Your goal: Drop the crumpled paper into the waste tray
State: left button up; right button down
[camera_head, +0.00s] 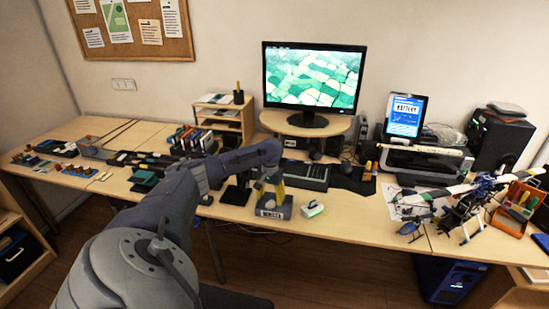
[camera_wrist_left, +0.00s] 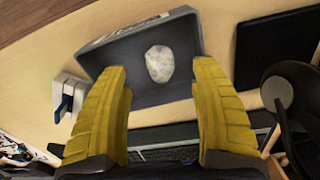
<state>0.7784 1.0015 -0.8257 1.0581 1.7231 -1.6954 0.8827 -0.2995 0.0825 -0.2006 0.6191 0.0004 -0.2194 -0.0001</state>
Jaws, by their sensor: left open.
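The waste tray (camera_head: 274,211) is a small grey box with a label on its front, near the table's front edge. In the left wrist view its dark inside (camera_wrist_left: 126,62) lies just beyond my fingertips. The crumpled paper (camera_wrist_left: 160,63), a whitish ball, shows within the tray's outline, apart from both fingers. I cannot tell for sure whether it touches the tray floor. My left gripper (camera_head: 269,188) is over the tray, pointing down; its two yellow fingers (camera_wrist_left: 161,67) are spread wide with nothing between them. In the head view the paper is not visible. My right gripper is not in view.
A keyboard (camera_head: 305,174) and monitor (camera_head: 313,77) are behind. A model helicopter (camera_head: 465,205) stands at the right. Tools and small parts cover the left table. The table between block and helicopter is mostly clear.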

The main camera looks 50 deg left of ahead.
pick_arm(q)
notch_tip(320, 180, up, 11)
dwell(0.4)
jog(key=shift+f, duration=0.1)
notch_tip(320, 180, down, 12)
jog(key=shift+f, duration=0.1)
jog(key=shift+r, duration=1.4)
jog(key=shift+f, duration=0.1)
